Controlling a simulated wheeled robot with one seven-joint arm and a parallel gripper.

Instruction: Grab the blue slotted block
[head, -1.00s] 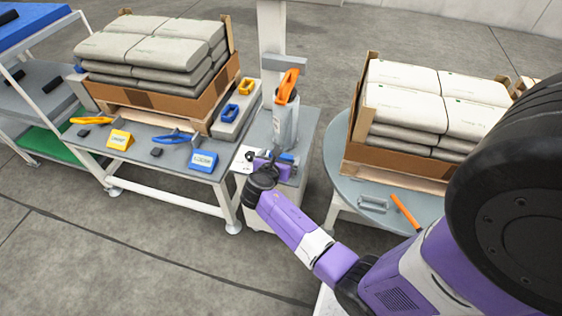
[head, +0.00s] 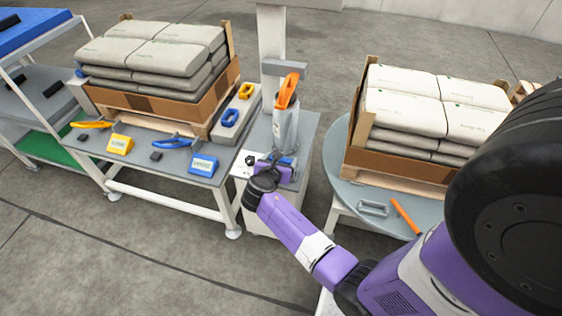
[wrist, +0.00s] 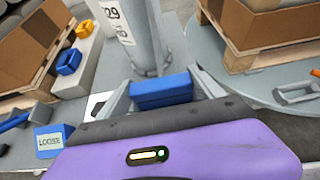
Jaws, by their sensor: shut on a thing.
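A blue slotted block (wrist: 162,91) sits between the two grey fingers of my gripper (wrist: 163,84) in the wrist view. A dark groove runs across its face. The fingers are shut on it, one on each side. In the head view my gripper (head: 284,166) is low over the small grey stand at the foot of the column, and the block is mostly hidden there. I cannot tell whether the block still touches the stand.
A grey post (wrist: 149,40) stands just behind the block, with an orange-handled tool (head: 287,90) by it. Blue (head: 229,118) and yellow (head: 246,91) hollow blocks sit on a ledge to the left. A round table (head: 343,180) with a loaded pallet is to the right.

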